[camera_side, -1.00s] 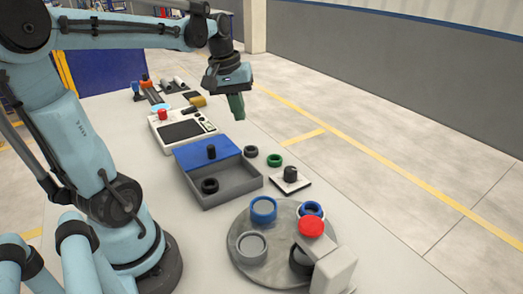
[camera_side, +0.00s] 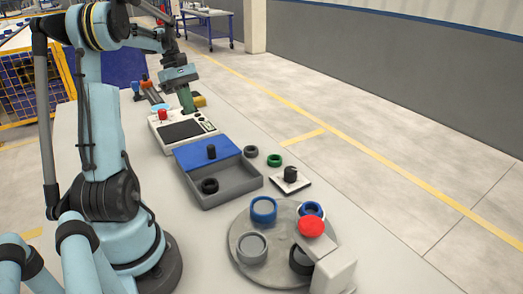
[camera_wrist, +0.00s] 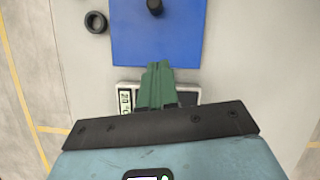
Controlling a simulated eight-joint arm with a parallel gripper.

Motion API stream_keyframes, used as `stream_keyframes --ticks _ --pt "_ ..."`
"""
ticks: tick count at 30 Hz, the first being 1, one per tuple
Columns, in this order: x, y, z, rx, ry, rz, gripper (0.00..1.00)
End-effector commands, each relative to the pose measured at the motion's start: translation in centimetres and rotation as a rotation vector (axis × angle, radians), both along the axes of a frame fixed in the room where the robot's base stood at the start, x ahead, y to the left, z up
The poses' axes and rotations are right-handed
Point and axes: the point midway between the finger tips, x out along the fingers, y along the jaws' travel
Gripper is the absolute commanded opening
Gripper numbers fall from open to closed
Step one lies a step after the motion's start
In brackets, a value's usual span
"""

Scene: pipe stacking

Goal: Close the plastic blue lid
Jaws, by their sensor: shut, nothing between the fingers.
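The blue lid (camera_side: 192,152) with a black knob (camera_side: 211,152) lies over the far part of a grey box (camera_side: 232,185). The near part of the box is open, and a black ring (camera_side: 210,186) shows inside. In the wrist view the blue lid (camera_wrist: 180,35) and its knob (camera_wrist: 155,6) are at the top, ahead of my fingertips. My gripper (camera_side: 187,108) has green fingers, shut and empty, above the far side of the white device, beyond the lid. The fingers (camera_wrist: 158,68) also show in the wrist view, pointing toward the lid.
The white device (camera_side: 180,129) with a red button stands just behind the box. A black ring (camera_side: 250,152), a green ring (camera_side: 274,160) and a black knob on a plate (camera_side: 290,179) lie right of it. A round turntable (camera_side: 243,223) with rings is in front.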

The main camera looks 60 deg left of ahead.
Motion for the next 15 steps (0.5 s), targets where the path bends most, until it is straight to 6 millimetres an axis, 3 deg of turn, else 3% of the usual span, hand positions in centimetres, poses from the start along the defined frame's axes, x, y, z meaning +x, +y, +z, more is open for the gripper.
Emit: stream_keyframes --ticks 12,15 --pt "0.5 -2.5 -6.3 0.002 0.0 -0.002 0.0" --pt "0.8 -4.0 -6.4 0.001 -0.001 -0.005 0.0"
